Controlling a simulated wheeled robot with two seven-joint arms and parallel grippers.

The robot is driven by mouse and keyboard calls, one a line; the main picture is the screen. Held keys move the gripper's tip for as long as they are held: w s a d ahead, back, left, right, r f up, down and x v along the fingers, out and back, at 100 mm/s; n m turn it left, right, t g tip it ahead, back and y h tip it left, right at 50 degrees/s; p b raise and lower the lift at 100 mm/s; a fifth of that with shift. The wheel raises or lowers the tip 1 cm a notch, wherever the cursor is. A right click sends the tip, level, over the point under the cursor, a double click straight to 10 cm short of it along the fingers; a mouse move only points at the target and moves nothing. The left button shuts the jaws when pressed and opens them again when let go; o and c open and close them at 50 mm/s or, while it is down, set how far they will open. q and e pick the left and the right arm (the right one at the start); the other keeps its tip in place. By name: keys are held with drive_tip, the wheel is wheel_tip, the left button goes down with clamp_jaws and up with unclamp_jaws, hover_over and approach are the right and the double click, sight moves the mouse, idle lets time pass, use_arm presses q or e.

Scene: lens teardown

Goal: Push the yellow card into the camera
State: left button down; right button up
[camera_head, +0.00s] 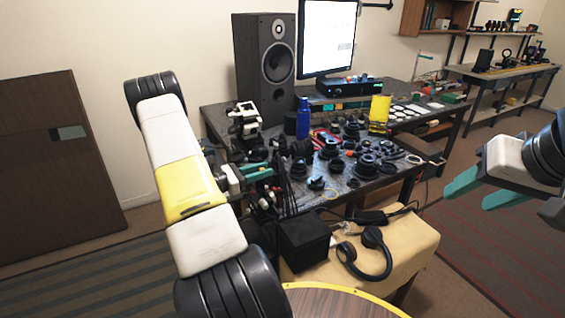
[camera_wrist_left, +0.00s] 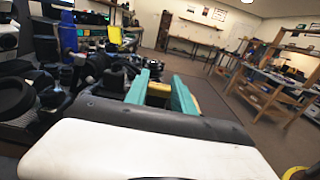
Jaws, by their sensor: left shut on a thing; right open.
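My left gripper (camera_head: 262,171) is at the near left edge of the cluttered table, with its teal fingers pointing right. In the left wrist view, the fingers (camera_wrist_left: 159,78) stand a little apart, with a yellow piece (camera_wrist_left: 158,90) between them. It looks like the yellow card, but most of it is hidden, and yellow also shows beside the right finger. I cannot pick out the camera for certain among the dark parts near the gripper. My right gripper (camera_head: 466,200) is open and empty, at the right above the floor, away from the table.
The dark table (camera_head: 335,185) carries several lenses and rings, a blue bottle (camera_head: 303,118), a yellow upright container (camera_head: 379,113), a speaker (camera_head: 264,65) and a monitor (camera_head: 328,38). A cream stool (camera_head: 408,240) in front holds headphones (camera_head: 372,255) and a black box (camera_head: 305,243).

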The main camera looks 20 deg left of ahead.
sight(253, 192)
use_arm(q)
drive_tip(key=shift+f, duration=2.9)
drive_tip(key=shift+f, duration=0.15)
drive_tip(key=shift+a+f, duration=0.1)
drive_tip(key=shift+f, duration=0.5)
